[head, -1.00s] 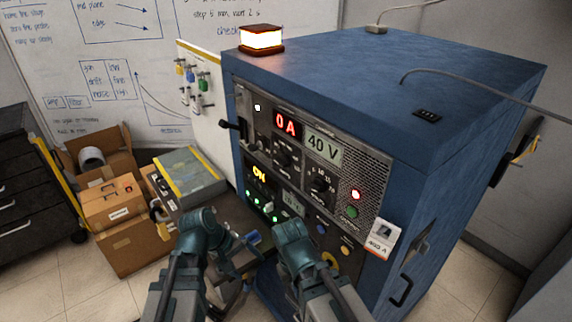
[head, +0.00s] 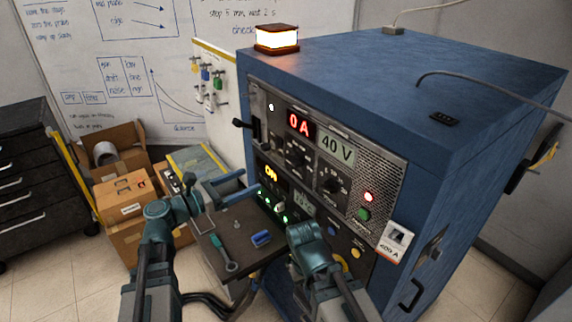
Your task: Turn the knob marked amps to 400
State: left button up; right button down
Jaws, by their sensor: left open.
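A blue power cabinet has a grey front panel (head: 382,165) with a red "0 A" display (head: 299,124) and a "40 V" display (head: 337,149). A dark round knob (head: 298,158) sits below the "0 A" display, and a larger dark knob (head: 333,184) sits below "40 V". Their labels and pointer settings are too small to read. My left gripper (head: 243,184) is open and empty, left of the panel, above a shelf and apart from both knobs. My right arm (head: 310,250) is in front of the lower panel; its gripper is hidden.
A dark shelf (head: 225,240) juts from the cabinet front, holding a green wrench (head: 226,258) and a blue object (head: 261,239). A lit lamp (head: 277,39) stands on the cabinet. Cardboard boxes (head: 125,215) stand at left. A panel with hanging keys (head: 207,78) adjoins the cabinet.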

aim_at(291, 162)
pick_arm(q)
jog(key=x, duration=1.3)
jog(key=shift+w+d, duration=0.25)
jog(key=shift+d, duration=0.1)
jog(key=c, duration=1.4)
